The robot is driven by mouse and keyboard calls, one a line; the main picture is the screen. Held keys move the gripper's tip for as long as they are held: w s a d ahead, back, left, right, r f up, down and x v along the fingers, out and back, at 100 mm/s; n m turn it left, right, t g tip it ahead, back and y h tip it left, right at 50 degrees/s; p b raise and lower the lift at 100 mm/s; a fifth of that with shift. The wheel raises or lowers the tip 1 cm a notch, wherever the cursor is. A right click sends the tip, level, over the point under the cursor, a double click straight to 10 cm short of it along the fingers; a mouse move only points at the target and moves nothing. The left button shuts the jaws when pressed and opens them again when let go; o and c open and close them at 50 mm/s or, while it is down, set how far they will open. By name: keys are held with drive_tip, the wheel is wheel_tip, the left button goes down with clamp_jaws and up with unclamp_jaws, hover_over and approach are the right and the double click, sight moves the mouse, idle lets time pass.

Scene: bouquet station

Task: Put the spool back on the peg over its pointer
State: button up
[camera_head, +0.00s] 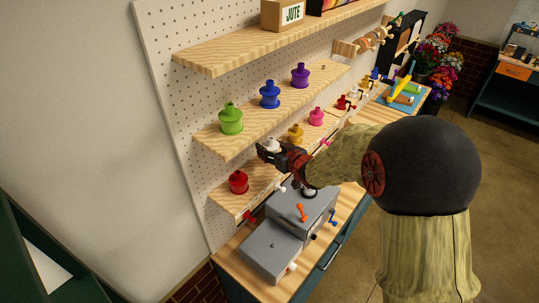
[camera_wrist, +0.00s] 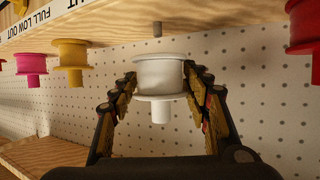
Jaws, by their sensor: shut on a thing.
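My gripper (camera_head: 268,150) is shut on a white spool (camera_wrist: 160,80); it also shows in the head view (camera_head: 272,145). The fingers stand on both sides of the spool in the wrist view, where the picture looks upside down. The spool appears upright, clear above the lower shelf between the red and yellow spools.
A red spool (camera_head: 238,182), a yellow spool (camera_head: 295,132) and a pink spool (camera_head: 316,116) stand on the same shelf. Green (camera_head: 231,119), blue (camera_head: 269,95) and purple (camera_head: 299,76) spools stand on the shelf above. Grey boxes (camera_head: 270,250) are on the bench below.

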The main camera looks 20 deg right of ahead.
drive_tip(key=shift+w+f, duration=0.2)
drive_tip(key=shift+f, duration=0.15)
drive_tip(key=shift+w+f, duration=0.1)
drive_tip(key=shift+f, duration=1.45)
drive_tip(key=shift+f, duration=0.15)
drive_tip(key=o, duration=1.3)
